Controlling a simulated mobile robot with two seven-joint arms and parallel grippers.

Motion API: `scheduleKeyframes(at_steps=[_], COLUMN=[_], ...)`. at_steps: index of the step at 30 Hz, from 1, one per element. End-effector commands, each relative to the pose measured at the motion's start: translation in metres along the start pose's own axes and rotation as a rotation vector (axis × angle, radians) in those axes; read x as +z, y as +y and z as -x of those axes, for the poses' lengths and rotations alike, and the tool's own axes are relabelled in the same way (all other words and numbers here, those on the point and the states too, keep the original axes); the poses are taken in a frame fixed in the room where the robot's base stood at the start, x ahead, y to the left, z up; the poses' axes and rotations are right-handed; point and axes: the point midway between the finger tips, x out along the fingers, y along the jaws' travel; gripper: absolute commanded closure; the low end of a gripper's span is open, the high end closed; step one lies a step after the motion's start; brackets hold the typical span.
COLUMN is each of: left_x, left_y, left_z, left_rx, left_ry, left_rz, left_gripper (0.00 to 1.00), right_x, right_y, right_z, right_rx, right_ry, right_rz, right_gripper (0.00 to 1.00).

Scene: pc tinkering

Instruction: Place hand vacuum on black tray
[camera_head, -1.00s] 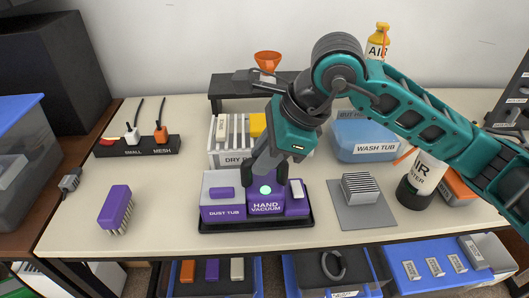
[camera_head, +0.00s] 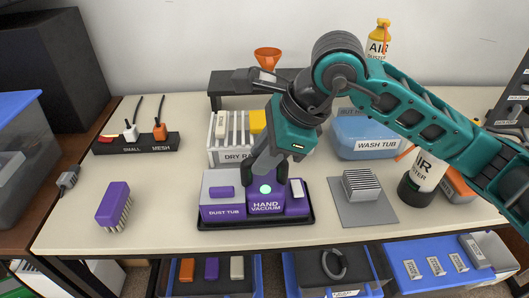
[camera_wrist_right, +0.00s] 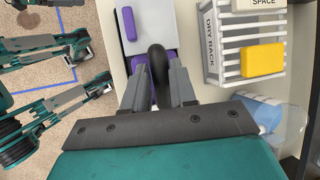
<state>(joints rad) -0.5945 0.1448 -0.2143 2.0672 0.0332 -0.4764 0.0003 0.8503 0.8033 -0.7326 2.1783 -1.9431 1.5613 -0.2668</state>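The purple hand vacuum (camera_head: 267,205) sits upright in the black tray (camera_head: 256,223), at the middle of the table, with its label facing the front. Beside it on the left is the grey and purple dust tub (camera_head: 223,196). My right gripper (camera_head: 264,180) reaches down onto the vacuum from above. In the right wrist view, the fingers of my right gripper (camera_wrist_right: 160,92) close in on both sides of the vacuum's black curved handle (camera_wrist_right: 159,62) and appear shut on it. The fingertips are partly hidden in the head view. My left gripper is not in view.
A dry rack (camera_head: 236,155) and wash tub (camera_head: 366,142) stand behind. A purple brush (camera_head: 114,204) lies on the left, with clear tabletop around it.

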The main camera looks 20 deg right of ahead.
Motion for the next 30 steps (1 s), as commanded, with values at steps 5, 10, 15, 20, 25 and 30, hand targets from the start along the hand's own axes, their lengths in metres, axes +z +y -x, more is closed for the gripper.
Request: scheduleKeyframes(at_steps=[5, 10, 15, 20, 25, 30], left_x=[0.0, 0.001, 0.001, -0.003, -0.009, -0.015], left_y=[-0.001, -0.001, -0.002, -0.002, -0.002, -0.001], left_z=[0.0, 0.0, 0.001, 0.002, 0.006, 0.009], left_rx=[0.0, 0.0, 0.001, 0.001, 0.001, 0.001], left_ry=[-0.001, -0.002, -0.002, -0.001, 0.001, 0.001], left_rz=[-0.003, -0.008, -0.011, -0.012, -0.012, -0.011], left_gripper=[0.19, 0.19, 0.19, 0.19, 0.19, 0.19], right_x=[0.0, -0.001, -0.002, -0.001, 0.0, 0.0], right_y=[0.0, 0.001, 0.001, 0.0, -0.001, -0.001], right_z=[0.0, -0.001, -0.001, 0.014, 0.05, 0.088], right_rx=[0.002, 0.003, 0.006, 0.001, -0.001, -0.003], right_ry=[0.002, 0.002, 0.006, 0.005, 0.004, 0.004], right_rz=[0.0, -0.001, -0.001, -0.001, -0.001, 0.0], right_gripper=[0.56, 0.47, 0.47, 0.47, 0.47, 0.47])
